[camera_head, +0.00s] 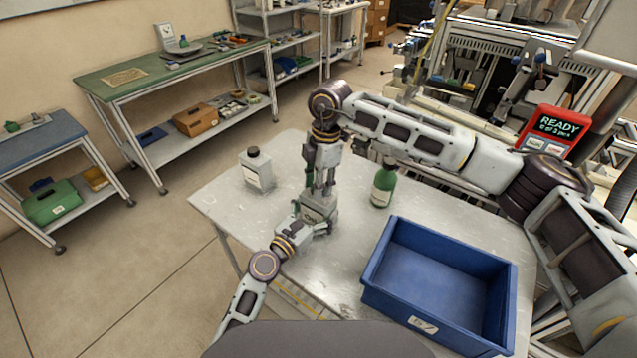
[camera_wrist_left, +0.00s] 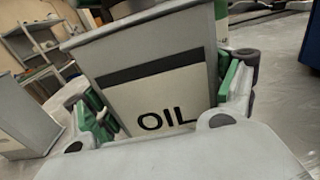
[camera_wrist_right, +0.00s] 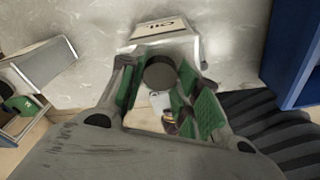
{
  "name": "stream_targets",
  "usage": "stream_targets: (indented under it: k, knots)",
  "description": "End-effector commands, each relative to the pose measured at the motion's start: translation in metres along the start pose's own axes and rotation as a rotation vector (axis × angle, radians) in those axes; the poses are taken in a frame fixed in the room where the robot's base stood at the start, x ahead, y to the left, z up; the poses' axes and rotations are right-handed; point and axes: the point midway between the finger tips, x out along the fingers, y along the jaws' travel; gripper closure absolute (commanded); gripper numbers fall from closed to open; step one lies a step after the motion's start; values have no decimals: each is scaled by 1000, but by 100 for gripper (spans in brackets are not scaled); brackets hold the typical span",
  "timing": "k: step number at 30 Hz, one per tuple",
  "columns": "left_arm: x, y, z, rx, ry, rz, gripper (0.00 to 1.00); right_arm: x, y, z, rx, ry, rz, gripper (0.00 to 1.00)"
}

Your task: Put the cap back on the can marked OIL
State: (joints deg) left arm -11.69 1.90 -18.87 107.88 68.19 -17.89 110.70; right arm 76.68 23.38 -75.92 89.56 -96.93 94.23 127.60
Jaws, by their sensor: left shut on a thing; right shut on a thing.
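The can marked OIL (camera_wrist_left: 160,85) is a pale grey box-shaped can with a dark stripe on its label. It stands on the table in the head view (camera_head: 318,208). My left gripper (camera_head: 318,222) is shut around its sides, with green pads on both flanks in the left wrist view. My right gripper (camera_head: 321,186) is directly above the can, pointing down. It is shut on a dark round cap (camera_wrist_right: 160,73), seen between its green pads in the right wrist view. The can's top opening is hidden, and I cannot tell whether the cap touches it.
Another pale can with a dark cap (camera_head: 257,172) stands to the left. A green bottle (camera_head: 382,188) stands to the right, under my right arm. A blue bin (camera_head: 505,300) takes up the table's front right. The table (camera_head: 222,200) is clear at its left edge.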

Motion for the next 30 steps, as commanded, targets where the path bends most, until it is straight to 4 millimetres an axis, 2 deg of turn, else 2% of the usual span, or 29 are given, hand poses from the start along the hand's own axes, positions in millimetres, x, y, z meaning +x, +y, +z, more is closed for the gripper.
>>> stream_targets:
  k: [24,30]
  knots:
    - [0,0,-1,0,2,-1,82,1,-1,-4,626,3,77,75]
    - [0,-1,-1,0,2,-1,82,0,-1,-4,654,0,83,75]
